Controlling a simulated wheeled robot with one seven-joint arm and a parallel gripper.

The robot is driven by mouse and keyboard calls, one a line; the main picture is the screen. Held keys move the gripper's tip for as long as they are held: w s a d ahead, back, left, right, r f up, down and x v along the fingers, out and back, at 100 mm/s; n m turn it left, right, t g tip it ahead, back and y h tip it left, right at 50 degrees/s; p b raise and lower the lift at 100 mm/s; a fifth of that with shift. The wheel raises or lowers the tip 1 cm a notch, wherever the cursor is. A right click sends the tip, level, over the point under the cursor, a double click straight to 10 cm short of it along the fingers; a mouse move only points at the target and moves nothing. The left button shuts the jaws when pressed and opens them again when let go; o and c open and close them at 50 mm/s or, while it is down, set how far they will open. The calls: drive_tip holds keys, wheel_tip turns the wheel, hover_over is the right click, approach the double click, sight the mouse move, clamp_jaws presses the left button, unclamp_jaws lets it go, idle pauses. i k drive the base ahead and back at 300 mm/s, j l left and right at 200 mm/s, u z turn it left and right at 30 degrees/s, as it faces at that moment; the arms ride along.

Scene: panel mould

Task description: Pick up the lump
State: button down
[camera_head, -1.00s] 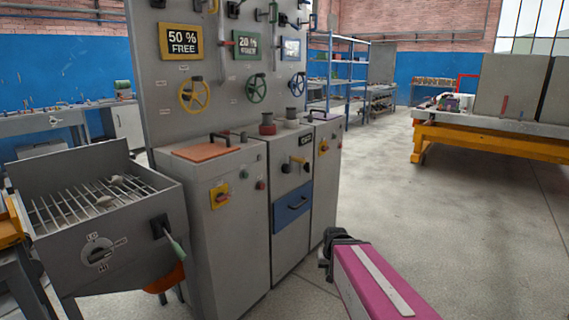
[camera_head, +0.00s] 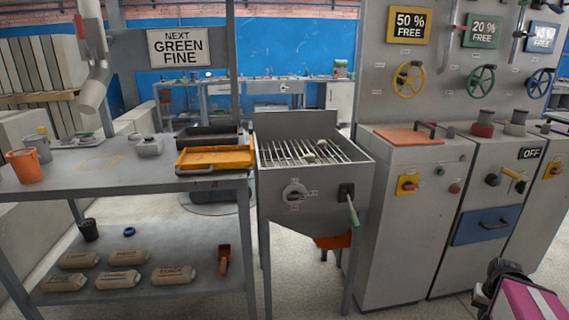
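Small pale lumps (camera_head: 310,158) lie on the bars of the grey grate hopper (camera_head: 271,166) in the middle of the view. They are small, and I cannot tell exactly how many there are. My gripper (camera_head: 484,292) is at the lower right, at the end of my magenta arm, in front of the grey cabinets.
Left of the hopper stands a grey table (camera_head: 60,185) with a yellow tray (camera_head: 215,158), a dark tray (camera_head: 207,136) and an orange cup (camera_head: 25,166). Its lower shelf holds several labelled bags (camera_head: 122,257). Grey cabinets (camera_head: 415,220) stand right of the hopper. Some floor shows in front.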

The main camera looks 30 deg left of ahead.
sight(309, 158)
drive_tip(key=u, duration=1.55)
